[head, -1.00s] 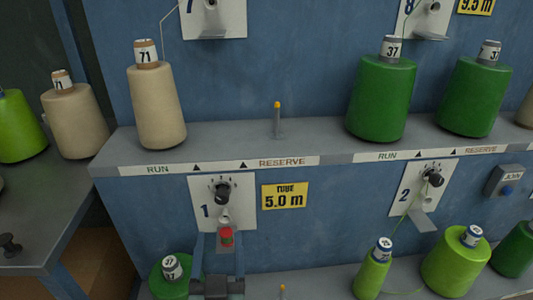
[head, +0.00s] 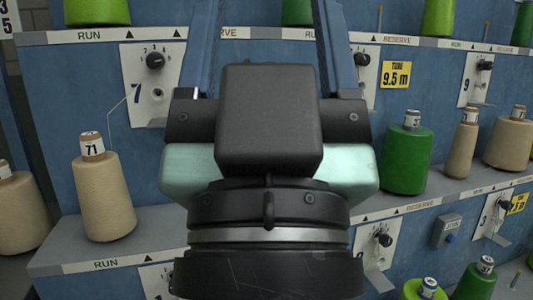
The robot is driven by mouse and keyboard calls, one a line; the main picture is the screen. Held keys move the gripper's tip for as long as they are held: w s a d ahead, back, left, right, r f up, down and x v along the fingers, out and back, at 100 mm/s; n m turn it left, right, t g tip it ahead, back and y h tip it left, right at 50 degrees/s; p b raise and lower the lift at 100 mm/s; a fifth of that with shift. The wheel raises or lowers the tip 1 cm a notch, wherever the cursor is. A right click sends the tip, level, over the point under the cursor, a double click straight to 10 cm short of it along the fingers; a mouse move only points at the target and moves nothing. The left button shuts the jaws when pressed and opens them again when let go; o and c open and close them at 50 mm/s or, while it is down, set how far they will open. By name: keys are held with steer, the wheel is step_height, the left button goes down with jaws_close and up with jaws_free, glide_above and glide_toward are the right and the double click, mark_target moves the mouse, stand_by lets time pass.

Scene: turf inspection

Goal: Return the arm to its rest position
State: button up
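My gripper (head: 268,30) fills the middle of the head view, seen from behind, with its dark body and pale green sides close to the camera. Its two blue fingers point up the picture and stand wide apart. The fingertips run to the top edge of the picture. My gripper hides the middle of the rack behind it.
A beige cone marked 71 (head: 103,198) stands on the shelf at left. A green cone (head: 408,160) and beige cones (head: 508,143) stand at right. Dials (head: 155,60) and a yellow 9.5 m sign (head: 396,75) are on the blue panel. Upper shelf holds green cones (head: 430,18).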

step_height(320, 180, up, 27)
steer(key=p, duration=2.5)
steer(key=shift+a, duration=0.1)
